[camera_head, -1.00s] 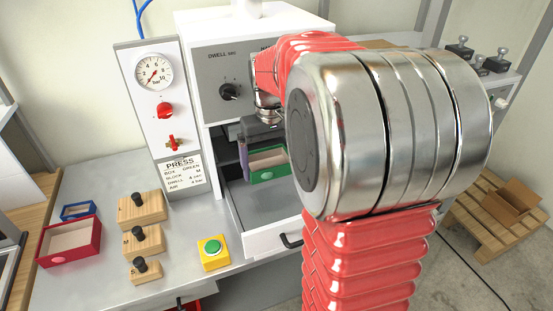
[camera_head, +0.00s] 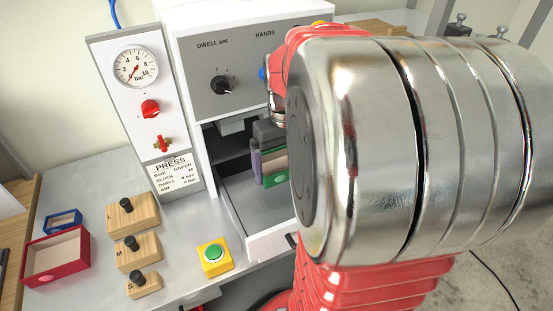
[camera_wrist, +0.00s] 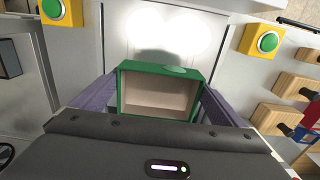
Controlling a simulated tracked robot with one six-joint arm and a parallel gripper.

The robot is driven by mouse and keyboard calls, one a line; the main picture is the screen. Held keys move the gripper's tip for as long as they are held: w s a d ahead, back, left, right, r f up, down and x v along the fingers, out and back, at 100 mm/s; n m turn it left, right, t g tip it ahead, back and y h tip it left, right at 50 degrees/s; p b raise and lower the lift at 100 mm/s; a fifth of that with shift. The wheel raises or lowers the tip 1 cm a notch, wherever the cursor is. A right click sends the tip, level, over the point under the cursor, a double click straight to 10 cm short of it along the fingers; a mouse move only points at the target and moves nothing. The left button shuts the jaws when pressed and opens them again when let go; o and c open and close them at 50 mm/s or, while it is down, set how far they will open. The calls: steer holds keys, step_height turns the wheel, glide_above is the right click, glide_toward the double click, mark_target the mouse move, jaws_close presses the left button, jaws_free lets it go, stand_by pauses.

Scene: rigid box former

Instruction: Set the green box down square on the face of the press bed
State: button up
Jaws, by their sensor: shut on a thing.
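The green box (camera_head: 273,170) is an open-topped tray with a green rim, partly hidden behind my arm in the head view. In the wrist view the green box (camera_wrist: 124,92) shows its pale inside. My gripper (camera_wrist: 158,98) is shut on it, with a purple finger at each side. The press bed (camera_head: 240,203) is the grey face of the pulled-out drawer at the press's front. The box is over the bed's right part in the head view. I cannot tell whether it touches the bed.
The press housing (camera_head: 233,85) stands over the bed. A yellow button box (camera_head: 214,258) sits beside the drawer. Several wooden blocks (camera_head: 133,212), a red box (camera_head: 57,258) and a blue box (camera_head: 62,222) lie to the left. My arm covers the right side.

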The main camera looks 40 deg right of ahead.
mark_target(282, 199)
steer(key=shift+f, duration=0.15)
steer(key=shift+f, duration=4.15)
steer(key=shift+f, duration=0.65)
steer(key=o, duration=0.7)
steer(key=shift+o, duration=0.2)
steer(key=shift+r, duration=0.15)
step_height(282, 199, up, 14)
steer(key=shift+f, duration=0.25)
